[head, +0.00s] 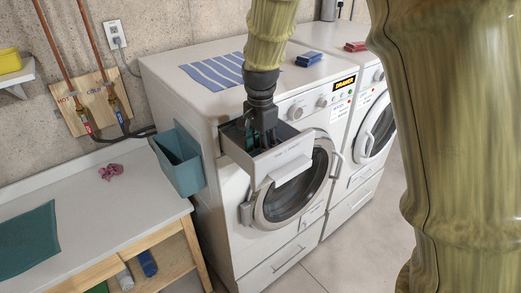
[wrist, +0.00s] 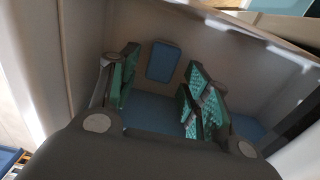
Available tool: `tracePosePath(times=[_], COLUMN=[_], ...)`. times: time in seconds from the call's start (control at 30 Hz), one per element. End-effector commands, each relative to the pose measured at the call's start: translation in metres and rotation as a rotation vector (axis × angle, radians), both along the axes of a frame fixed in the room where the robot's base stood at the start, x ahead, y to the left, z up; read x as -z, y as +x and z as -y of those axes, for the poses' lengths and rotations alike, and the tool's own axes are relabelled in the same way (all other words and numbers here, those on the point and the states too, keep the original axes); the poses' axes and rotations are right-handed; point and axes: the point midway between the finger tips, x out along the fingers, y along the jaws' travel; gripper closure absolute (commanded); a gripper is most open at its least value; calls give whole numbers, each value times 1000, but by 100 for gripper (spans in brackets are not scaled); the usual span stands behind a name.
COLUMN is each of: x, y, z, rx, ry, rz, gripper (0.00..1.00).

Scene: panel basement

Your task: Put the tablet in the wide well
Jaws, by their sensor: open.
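The open detergent drawer (head: 292,158) juts from the front washing machine. My gripper (head: 264,140) points down into it; the drawer walls hide its fingertips in the head view. In the wrist view my gripper (wrist: 160,88) is open, its two green-padded fingers apart inside a pale compartment (wrist: 262,75) with a blue floor (wrist: 155,107). A blue rounded rectangle, which looks like the tablet (wrist: 163,62), shows beyond the gap between the fingers, against a pale surface. I cannot tell whether it lies loose or rests against the wall. The drawer's division into wells is not clear.
A blue item (head: 309,59) and a red item (head: 355,46) lie on the machine tops. A teal bin (head: 178,160) hangs left of the drawer, beside a counter (head: 125,205).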

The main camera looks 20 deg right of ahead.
Motion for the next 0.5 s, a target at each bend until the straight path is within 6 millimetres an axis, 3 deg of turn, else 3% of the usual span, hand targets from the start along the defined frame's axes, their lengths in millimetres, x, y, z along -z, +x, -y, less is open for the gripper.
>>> tracePosePath(times=[0.5], x=[-77], y=[1], z=[0], rx=[0], ry=[-1], rz=[4], gripper=[52])
